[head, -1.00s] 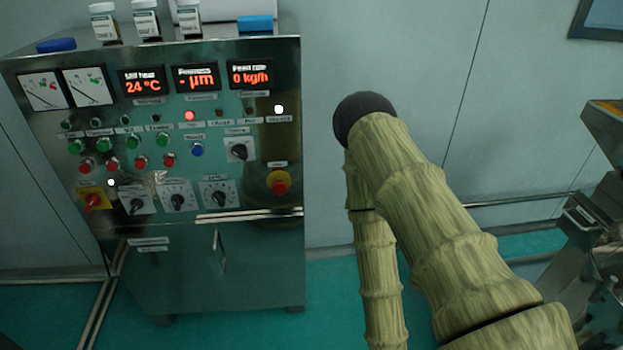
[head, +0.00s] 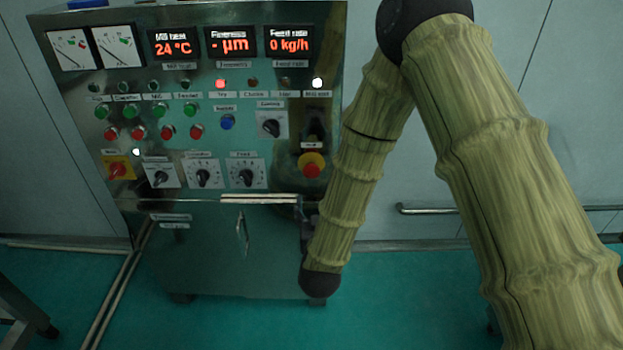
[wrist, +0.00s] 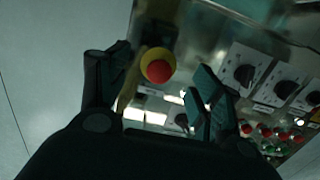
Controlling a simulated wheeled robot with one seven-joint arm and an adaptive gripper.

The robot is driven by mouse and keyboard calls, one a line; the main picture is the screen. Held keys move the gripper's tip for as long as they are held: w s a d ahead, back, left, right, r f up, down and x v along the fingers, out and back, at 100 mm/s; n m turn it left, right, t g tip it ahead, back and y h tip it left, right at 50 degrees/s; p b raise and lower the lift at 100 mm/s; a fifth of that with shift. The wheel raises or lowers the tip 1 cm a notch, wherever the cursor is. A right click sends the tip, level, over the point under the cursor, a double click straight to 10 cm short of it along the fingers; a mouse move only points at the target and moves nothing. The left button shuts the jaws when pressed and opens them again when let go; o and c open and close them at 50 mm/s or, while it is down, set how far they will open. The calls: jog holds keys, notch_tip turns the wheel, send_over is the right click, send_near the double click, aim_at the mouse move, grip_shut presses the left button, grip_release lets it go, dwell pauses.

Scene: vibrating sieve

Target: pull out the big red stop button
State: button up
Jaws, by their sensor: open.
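The big red stop button (head: 312,170) sits on a yellow collar at the lower right of the control cabinet's front panel. In the wrist view the red button (wrist: 159,71) and its yellow ring show beyond my fingers, roughly between them. My gripper (wrist: 150,85) is open, with one dark finger on each side of the button in the picture. I see no contact with the button. In the head view my arm reaches down at the right edge of the cabinet, and the gripper itself is mostly hidden or too dark to make out.
The control cabinet (head: 200,240) carries a yellow-backed red switch (head: 117,170), rotary knobs (head: 203,177), green and red push buttons and lit displays (head: 230,42). A horizontal handrail (head: 430,211) runs along the wall at right. The green floor in front is largely clear.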

aim_at(311, 174)
jog(key=shift+t, duration=0.6)
jog(key=w+r, duration=0.1)
jog(key=w, duration=0.3)
jog(key=w+a+r, duration=0.1)
jog(key=w, duration=0.2)
jog(key=w+r+p, duration=0.1)
jog(key=w, duration=0.3)
jog(key=shift+w+a, duration=0.15)
jog(key=shift+w, duration=0.2)
